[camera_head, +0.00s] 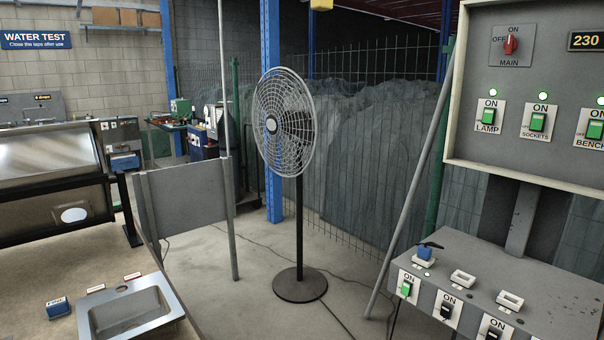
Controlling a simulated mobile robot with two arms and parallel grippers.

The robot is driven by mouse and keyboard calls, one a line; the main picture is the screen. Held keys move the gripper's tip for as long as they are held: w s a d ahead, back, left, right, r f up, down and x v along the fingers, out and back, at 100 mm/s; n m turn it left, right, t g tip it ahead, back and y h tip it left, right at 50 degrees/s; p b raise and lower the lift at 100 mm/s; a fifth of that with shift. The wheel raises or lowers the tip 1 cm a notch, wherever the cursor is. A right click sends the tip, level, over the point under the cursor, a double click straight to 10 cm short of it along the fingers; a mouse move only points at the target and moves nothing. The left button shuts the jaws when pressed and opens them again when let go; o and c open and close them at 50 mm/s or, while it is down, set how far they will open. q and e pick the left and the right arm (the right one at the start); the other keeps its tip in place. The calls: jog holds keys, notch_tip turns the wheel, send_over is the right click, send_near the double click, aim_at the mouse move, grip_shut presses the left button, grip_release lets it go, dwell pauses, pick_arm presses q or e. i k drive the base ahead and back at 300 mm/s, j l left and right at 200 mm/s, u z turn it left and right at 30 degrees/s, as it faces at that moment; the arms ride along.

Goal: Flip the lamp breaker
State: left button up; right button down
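The lamp breaker (488,117) is a green rocker on a white plate marked ON above and LAMP below. It sits at the left of the breaker row on the grey panel (459,90) at the upper right. A green light (493,92) glows just above it. Neither of my grippers shows in the head view, so their state and distance from the panel are hidden.
A sockets breaker (537,122), a bench breaker (595,129) and a red main switch (511,44) share the panel. Below is a grey switch box (455,250). A stand fan (284,125) and a leaning pole (412,185) stand left of the panel. A sink (128,312) is at lower left.

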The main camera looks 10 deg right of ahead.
aim_at(488, 115)
jog(key=z, duration=1.5)
